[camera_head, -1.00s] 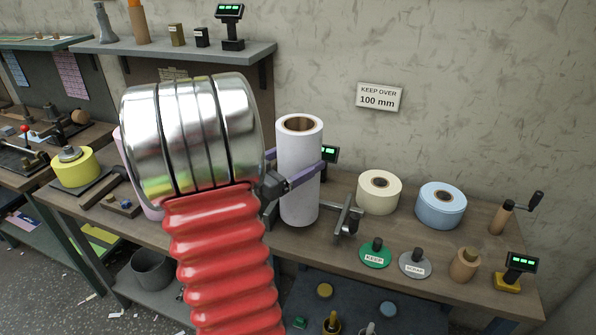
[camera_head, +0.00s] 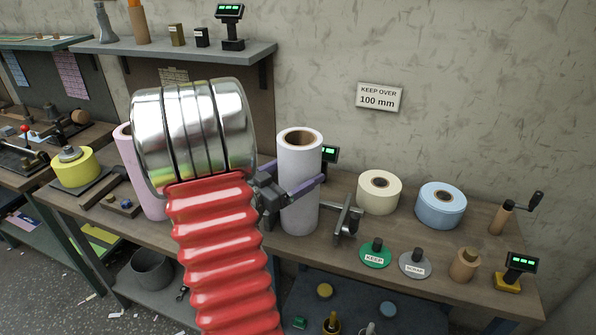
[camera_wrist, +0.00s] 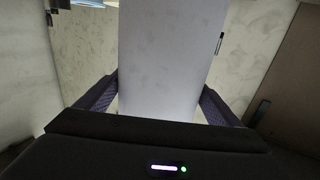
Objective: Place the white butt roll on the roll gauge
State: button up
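The white butt roll (camera_head: 299,165) stands upright with its brown core facing up, at the middle of the bench. My gripper (camera_head: 300,189) reaches in from the left and is shut around the roll's sides. In the wrist view, the white roll (camera_wrist: 168,60) fills the space between my two fingers (camera_wrist: 160,100). The roll gauge (camera_head: 347,218) shows as a metal bracket just right of the roll's lower part, with a green-lit display (camera_head: 329,154) behind the roll. The rest of the gauge is hidden. I cannot tell whether the roll's bottom touches it.
A cream roll (camera_head: 379,192) and a blue roll (camera_head: 441,205) lie to the right. A green KEEP disc (camera_head: 375,255) and a grey SCRAP disc (camera_head: 414,265) sit in front of them. A pink roll (camera_head: 150,200) stands to the left, partly behind my arm.

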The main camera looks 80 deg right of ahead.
jog(key=shift+o, duration=1.4)
jog(key=shift+r, duration=0.15)
jog(key=v, duration=1.2)
jog(key=shift+w, duration=0.1)
